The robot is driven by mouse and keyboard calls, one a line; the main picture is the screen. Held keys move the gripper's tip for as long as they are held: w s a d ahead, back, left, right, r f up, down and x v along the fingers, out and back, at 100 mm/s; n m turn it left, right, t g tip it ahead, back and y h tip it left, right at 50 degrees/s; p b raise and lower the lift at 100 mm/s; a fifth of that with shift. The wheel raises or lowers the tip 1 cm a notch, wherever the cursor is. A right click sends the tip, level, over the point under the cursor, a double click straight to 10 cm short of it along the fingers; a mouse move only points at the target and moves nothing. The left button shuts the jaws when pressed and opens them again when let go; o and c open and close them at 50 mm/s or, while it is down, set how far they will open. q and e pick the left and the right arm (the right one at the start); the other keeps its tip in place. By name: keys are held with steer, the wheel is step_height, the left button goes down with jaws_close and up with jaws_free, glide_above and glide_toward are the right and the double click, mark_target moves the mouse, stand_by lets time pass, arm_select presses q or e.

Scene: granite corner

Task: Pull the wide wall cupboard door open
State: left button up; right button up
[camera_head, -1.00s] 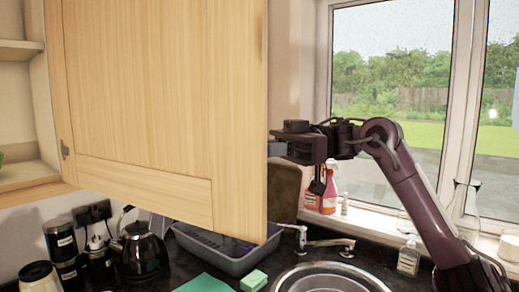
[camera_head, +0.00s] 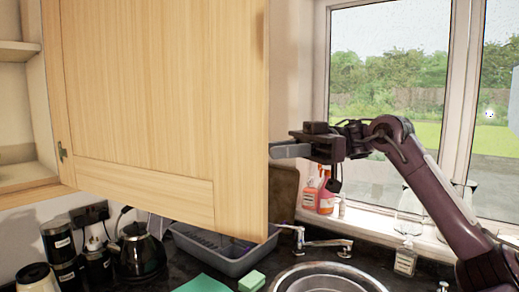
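The wide wall cupboard door (camera_head: 150,100) is a pale wood panel filling the upper left of the head view. A small metal fitting (camera_head: 62,151) sits at its left edge. Its lower edge slopes down to the right, so its free right edge looks nearer to me; how far it stands open I cannot tell. My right gripper (camera_head: 288,150) is just beyond that right edge, pointing left. Its fingertips reach to the edge and may be partly hidden behind it. Contact and finger gap are unclear. My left gripper is not in view.
Open shelves (camera_head: 20,120) are left of the door. Below are a black kettle (camera_head: 138,252), dark canisters (camera_head: 62,255), a grey dish tub (camera_head: 232,258), and a sink (camera_head: 325,280) with a tap (camera_head: 330,243). Spray bottles (camera_head: 326,195) stand on the windowsill behind my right gripper.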

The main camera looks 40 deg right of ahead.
steer(key=v, duration=0.2)
steer(key=shift+d, duration=0.35)
stand_by(0.4)
